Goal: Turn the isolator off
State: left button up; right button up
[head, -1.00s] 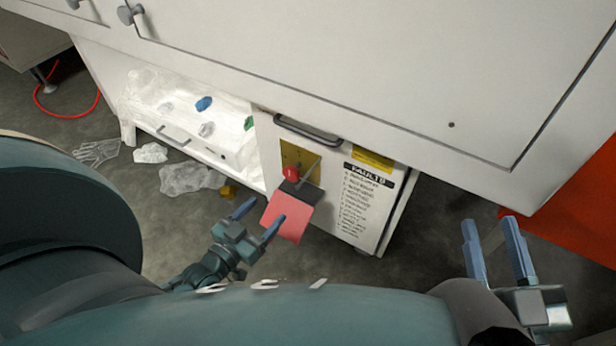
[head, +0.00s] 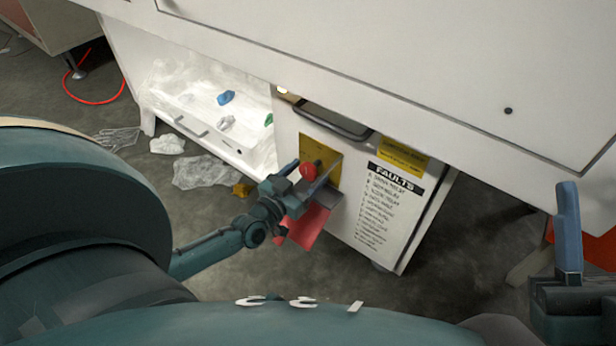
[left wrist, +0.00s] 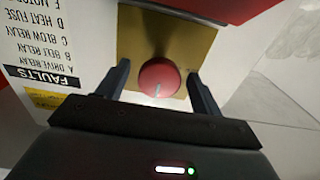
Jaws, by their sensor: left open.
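The isolator is a red round knob (head: 308,171) on a yellow plate (head: 318,152) on the white cabinet's front. In the left wrist view the knob (left wrist: 159,78) shows face-on with a short pale mark low on it, and the plate (left wrist: 165,35) lies behind it. My left gripper (left wrist: 160,85) is open, with one finger on each side of the knob; small gaps show between fingers and knob. In the head view my left gripper (head: 305,178) is at the knob and partly hides it. My right gripper (head: 567,230) is at the lower right, cut by the frame edge, away from the cabinet.
A pink-red flap (head: 304,226) hangs below a grey ledge (head: 322,200) under the knob. A dark handle (head: 333,122) is above, and a FAULTS label (head: 388,210) is to the right. Clear plastic film (head: 203,173) lies on the floor. The large white housing (head: 420,60) overhangs the cabinet.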

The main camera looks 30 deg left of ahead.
pick_arm(q)
jog(key=shift+w, duration=0.65)
pick_arm(e)
jog(key=shift+s+r+n+y, duration=0.1)
jog(key=shift+r+n+y, duration=0.2)
jog(key=shift+n+y, duration=0.15)
pick_arm(q)
jog(key=c, duration=1)
